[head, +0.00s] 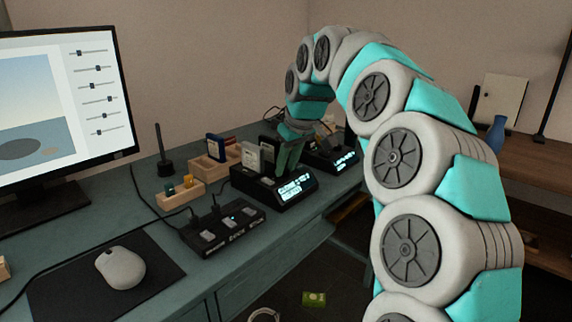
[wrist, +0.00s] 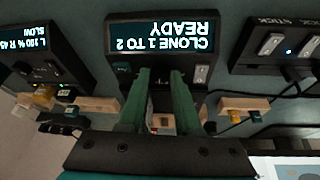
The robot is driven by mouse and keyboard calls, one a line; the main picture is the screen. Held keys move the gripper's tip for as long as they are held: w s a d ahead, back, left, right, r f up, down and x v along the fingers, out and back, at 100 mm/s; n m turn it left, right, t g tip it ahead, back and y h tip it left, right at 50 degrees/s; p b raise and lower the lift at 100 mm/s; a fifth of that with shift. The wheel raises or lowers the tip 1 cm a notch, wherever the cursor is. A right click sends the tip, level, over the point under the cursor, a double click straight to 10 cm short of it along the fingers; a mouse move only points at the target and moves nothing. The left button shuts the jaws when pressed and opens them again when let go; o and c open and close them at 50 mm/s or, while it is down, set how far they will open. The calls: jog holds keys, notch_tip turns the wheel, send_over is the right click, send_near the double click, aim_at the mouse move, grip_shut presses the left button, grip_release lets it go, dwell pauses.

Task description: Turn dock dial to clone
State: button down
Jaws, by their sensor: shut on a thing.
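The dock (head: 245,183) is a black box on the desk with a lit screen (head: 296,189). In the wrist view the screen (wrist: 164,37) appears upside down and reads "CLONE 1 TO 2 READY". Grey drives stand in the top of the dock. My gripper (head: 283,165) points down onto the dock just behind the screen. In the wrist view its two green fingers (wrist: 160,75) straddle a small dark part of the dock, apparently the dial. The dial itself is mostly hidden between the fingers, so its pointer cannot be read.
A second black dock (head: 338,162) with a lit screen stands close on the right. A black switch box (head: 225,229) with cables is in front on the left. Wooden holders (head: 181,195) stand behind. A mouse (head: 120,267) and monitor are at left.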

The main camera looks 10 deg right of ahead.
jog(key=shift+n, duration=0.6)
jog(key=c, duration=0.9)
grip_release()
jog(key=shift+b+v, duration=0.3)
jog(key=shift+v, duration=3.6)
jog(key=shift+d, duration=0.1)
jog(key=s+f+m+g, duration=0.2)
jog(key=s+f, duration=0.7)
jog(key=s, duration=0.4)
jog(key=s+f+m+g+h, duration=0.1)
jog(key=s+f+m+g, duration=0.1)
jog(key=s+f, duration=0.7)
jog(key=s+a+f+m+g, duration=0.1)
jog(key=s+f+m+g, duration=0.1)
jog(key=s+f, duration=0.7)
jog(key=shift+s+a+f+m+h, duration=0.1)
jog(key=shift+s+m+h, duration=0.05)
jog(key=shift+s, duration=2)
jog(key=shift+s+f+m+h, duration=0.1)
jog(key=shift+s+m+h, duration=0.05)
jog(key=shift+s, duration=2.05)
